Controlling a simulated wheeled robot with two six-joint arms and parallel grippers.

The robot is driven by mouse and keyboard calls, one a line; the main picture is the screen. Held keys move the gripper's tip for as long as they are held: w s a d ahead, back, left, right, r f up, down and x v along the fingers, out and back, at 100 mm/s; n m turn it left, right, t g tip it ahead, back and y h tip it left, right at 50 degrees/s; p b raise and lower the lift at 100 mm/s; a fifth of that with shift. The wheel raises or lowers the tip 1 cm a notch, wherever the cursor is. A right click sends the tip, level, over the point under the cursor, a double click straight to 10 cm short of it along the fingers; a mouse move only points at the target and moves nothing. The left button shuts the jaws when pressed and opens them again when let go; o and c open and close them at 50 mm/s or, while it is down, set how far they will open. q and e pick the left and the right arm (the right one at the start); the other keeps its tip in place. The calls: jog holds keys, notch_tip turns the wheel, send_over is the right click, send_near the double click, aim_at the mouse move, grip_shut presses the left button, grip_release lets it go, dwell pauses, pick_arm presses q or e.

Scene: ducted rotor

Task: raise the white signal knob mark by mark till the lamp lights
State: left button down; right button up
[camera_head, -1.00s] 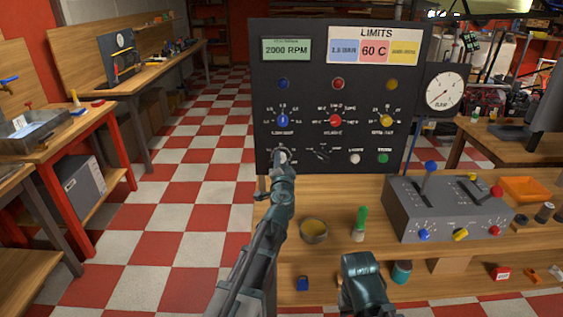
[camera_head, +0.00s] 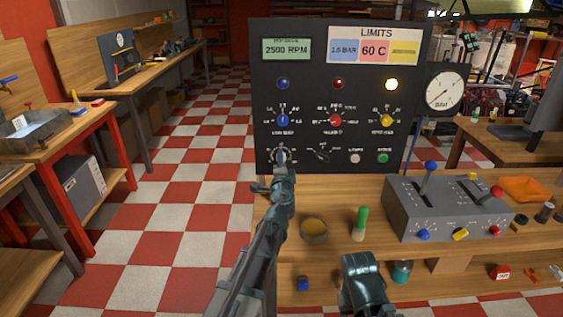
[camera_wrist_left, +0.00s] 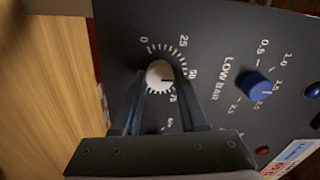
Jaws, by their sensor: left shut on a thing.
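The white signal knob (camera_wrist_left: 160,75) sits at the lower left of the black panel (camera_head: 262,60). In the left wrist view its dark pointer line points toward the mark near 50 on its scale. My left gripper (camera_head: 281,160) reaches up to the panel and is shut on the knob, a finger at either side; it hides most of the knob in the head view. The yellow lamp (camera_head: 391,85) is lit; the blue lamp (camera_head: 283,84) and red lamp (camera_head: 338,84) are dark. The display (camera_head: 286,49) reads 2500 RPM.
Blue (camera_head: 283,120), red (camera_head: 335,120) and yellow (camera_head: 386,121) knobs sit above the white knob's row. A round gauge (camera_head: 445,90) hangs at the right. A bowl (camera_head: 313,230), a green-topped bottle (camera_head: 359,225) and a grey control box (camera_head: 447,212) stand on the bench.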

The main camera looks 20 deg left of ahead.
pick_arm(q)
jog(key=shift+c, duration=2.2)
grip_release()
